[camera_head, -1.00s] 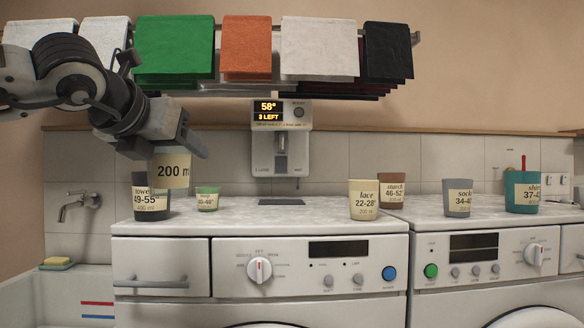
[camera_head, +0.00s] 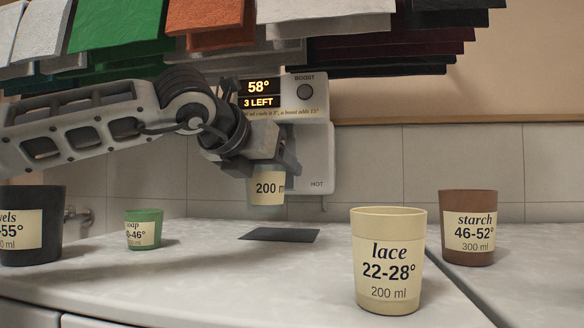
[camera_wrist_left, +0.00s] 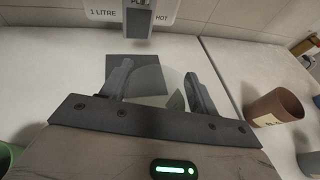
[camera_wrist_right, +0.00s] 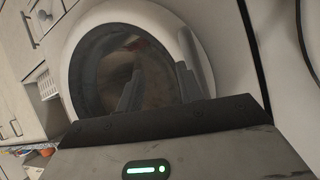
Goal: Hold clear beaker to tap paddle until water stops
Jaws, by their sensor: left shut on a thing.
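My left gripper (camera_head: 272,166) is shut on the clear beaker (camera_head: 267,190), which carries a pale 200 ml label. The beaker is upright, held above the counter in front of the water dispenser (camera_head: 318,165). In the left wrist view the see-through beaker (camera_wrist_left: 152,84) sits between the fingers. The dispenser's tap paddle (camera_wrist_left: 138,18) shows beyond it, with a visible gap in that view. In the head view my gripper hides the tap. The display (camera_head: 259,94) reads 58° and 3 LEFT. My right gripper (camera_wrist_right: 160,84) is open and empty, before a washer door.
A dark mat (camera_head: 279,235) lies below the dispenser. The lace cup (camera_head: 388,220) and starch cup (camera_head: 469,205) stand to the right. The green soap cup (camera_head: 143,232) and dark towels cup (camera_head: 30,255) stand left. Folded cloths (camera_head: 340,18) hang above.

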